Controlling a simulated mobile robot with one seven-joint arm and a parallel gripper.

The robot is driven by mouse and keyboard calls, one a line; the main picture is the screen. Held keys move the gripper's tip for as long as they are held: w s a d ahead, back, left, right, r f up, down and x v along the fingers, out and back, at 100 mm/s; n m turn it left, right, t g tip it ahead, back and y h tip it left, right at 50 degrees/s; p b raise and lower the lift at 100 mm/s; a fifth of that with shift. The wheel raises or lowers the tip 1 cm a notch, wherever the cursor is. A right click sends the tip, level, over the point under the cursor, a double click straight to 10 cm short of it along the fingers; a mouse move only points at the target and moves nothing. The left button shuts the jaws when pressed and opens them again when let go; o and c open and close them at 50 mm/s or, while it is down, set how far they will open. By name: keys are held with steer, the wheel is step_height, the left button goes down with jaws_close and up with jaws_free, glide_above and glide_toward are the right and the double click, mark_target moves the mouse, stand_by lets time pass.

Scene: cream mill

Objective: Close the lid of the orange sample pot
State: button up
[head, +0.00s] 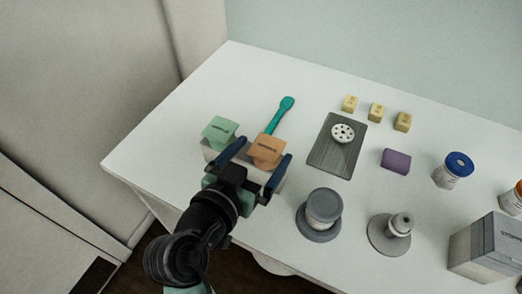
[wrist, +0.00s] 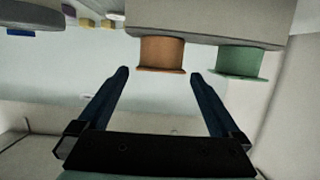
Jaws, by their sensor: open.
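The orange sample pot (head: 266,150) sits in a pale block beside a green pot (head: 220,132), near the left end of the white table. Its square orange top carries a dark mark; I cannot tell how far its lid is down. My gripper (head: 256,161) is open, with its blue fingers on either side of the orange pot in the head view. The wrist view appears upside down. There the orange pot (wrist: 162,52) is ahead of the open gripper (wrist: 159,73), between the finger lines, apparently not gripped. The green pot (wrist: 240,60) is right of it.
A teal spatula (head: 282,112) lies behind the orange pot. A dark board (head: 325,160) with a white perforated disc lies to the right. A grey lidded jar (head: 322,205) stands nearer. Yellow blocks, a purple block (head: 395,160) and a grey box (head: 485,247) are further right.

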steer(key=b+v, duration=0.1)
steer(key=v, duration=1.1)
steer(key=shift+s, duration=0.2)
steer(key=shift+a, duration=0.1)
steer(key=w+r+n+t+y+p, duration=0.1)
steer(key=w+r+t+y+p, duration=0.3)
steer(key=r, duration=0.6)
steer(key=w+r+n+t, duration=0.2)
steer(key=w+r, duration=0.4)
steer(key=r, duration=0.5)
steer(key=s+d+r+n+t+y, duration=0.1)
steer(key=s+r+t, duration=0.1)
steer(key=r, duration=0.6)
steer(key=s+d+r+n+t+y+p, duration=0.1)
steer(key=r+t, duration=0.3)
steer(key=r, duration=0.5)
steer(key=s+d+r+n+t+y+p, duration=0.1)
steer(key=s+d+r+t, duration=0.1)
steer(key=r, duration=0.6)
steer(key=shift+s+r+t+y, duration=0.3)
steer(key=shift+s+r+t, duration=0.1)
steer(key=shift+s, duration=0.45)
